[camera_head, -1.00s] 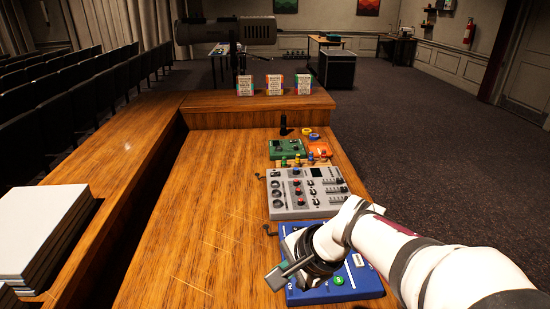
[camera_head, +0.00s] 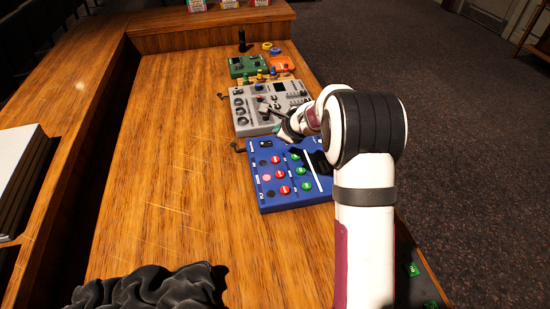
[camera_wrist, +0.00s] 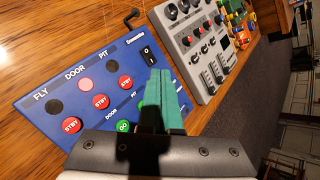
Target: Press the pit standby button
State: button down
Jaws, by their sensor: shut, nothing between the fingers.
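The blue cue panel (camera_head: 255,185) lies on the desk, marked FLY, DOOR and PIT. In the wrist view (camera_wrist: 35,85) its red STBY buttons form a slanting row, and the pit standby button (camera_wrist: 125,82) is the one nearest the PIT label. It also shows in the head view (camera_head: 276,160) as the farthest red button. My gripper (camera_wrist: 162,76) is shut and empty, its teal fingers in view to the right of that button, apart from it in the picture. In the head view my gripper (camera_head: 264,109) shows over the grey mixer's near side. My gripper hides part of the green button row.
The grey mixer (camera_head: 241,116) stands just beyond the blue panel. A black crumpled cloth (camera_head: 150,290) is at the near edge.

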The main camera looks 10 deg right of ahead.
aim_at(278, 162)
jog(key=shift+f, duration=4.4)
jog(key=shift+f, duration=0.4)
jog(key=shift+f, duration=0.4)
jog(key=shift+r, duration=0.8)
jog(key=shift+r, duration=2.55)
